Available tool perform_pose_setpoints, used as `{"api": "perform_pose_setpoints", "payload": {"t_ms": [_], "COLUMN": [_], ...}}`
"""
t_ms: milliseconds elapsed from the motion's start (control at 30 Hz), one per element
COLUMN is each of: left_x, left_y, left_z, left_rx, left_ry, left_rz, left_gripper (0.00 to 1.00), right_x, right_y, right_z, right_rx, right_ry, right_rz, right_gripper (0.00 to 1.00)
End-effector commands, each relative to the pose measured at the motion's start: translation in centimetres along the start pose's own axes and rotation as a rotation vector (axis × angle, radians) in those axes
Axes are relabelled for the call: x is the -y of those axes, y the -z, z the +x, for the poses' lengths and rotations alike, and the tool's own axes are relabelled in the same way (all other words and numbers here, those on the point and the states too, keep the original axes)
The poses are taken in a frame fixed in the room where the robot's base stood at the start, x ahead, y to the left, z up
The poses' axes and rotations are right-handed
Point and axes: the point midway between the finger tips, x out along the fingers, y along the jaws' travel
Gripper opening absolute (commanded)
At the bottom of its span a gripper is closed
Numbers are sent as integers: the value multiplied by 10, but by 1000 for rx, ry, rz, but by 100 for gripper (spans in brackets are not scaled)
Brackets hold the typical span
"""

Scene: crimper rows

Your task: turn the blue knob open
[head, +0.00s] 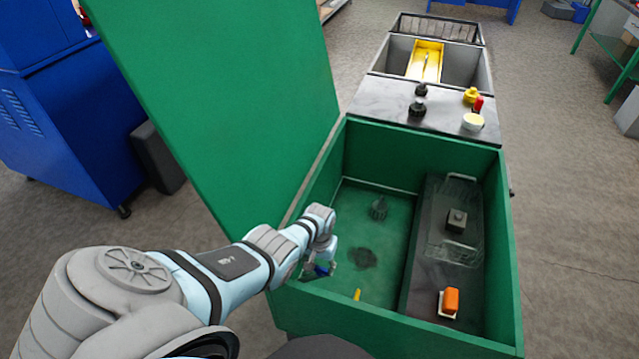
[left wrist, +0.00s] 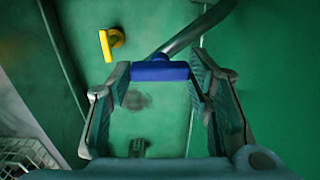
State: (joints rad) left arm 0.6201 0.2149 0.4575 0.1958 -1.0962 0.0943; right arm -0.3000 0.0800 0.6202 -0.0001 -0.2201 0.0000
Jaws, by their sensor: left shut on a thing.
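The blue knob (left wrist: 160,71) is a bar-shaped handle, and it sits between the two fingertips of my left gripper (left wrist: 160,78) in the left wrist view. My left gripper is shut on it, with a finger at each end of the bar. In the head view the blue knob (head: 321,271) shows only in part under my left gripper, low inside the green box near its left front side. A dark pipe (left wrist: 190,36) runs beside the knob. My right gripper is not in view.
A yellow handle (left wrist: 107,44) is near the blue knob, and it also shows in the head view (head: 357,294). The green box (head: 400,328) has walls around my gripper and a raised lid (head: 225,90) on the left. An orange part (head: 451,300) and wire basket (head: 462,180) are on the right.

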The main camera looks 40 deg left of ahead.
Motion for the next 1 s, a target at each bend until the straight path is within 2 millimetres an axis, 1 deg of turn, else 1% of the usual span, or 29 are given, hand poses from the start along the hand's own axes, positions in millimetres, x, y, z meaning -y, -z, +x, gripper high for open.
{"api": "perform_pose_setpoints", "payload": {"t_ms": [200, 567, 600, 667, 700, 733, 1000], "left_x": [0, 0, 0, 0, 0, 0, 0], "left_y": [-2, -2, -2, -2, -1, -1, 0], "left_z": [1, 1, 1, 1, 1, 1, 0], "left_rx": [4, 4, 4, 4, 3, 3, 1], "left_ry": [-1, -1, -1, -1, -1, -1, 0], "left_rz": [-37, -42, -42, -42, -42, -42, -41], "left_gripper": [19, 19, 48, 58, 64, 67, 67], "right_x": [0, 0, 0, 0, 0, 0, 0], "right_y": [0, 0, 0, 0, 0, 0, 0], "right_z": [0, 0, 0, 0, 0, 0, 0], "right_rx": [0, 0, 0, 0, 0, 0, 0], "right_ry": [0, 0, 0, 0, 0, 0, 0], "right_rz": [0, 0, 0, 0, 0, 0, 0], "right_gripper": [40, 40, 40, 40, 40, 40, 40]}}
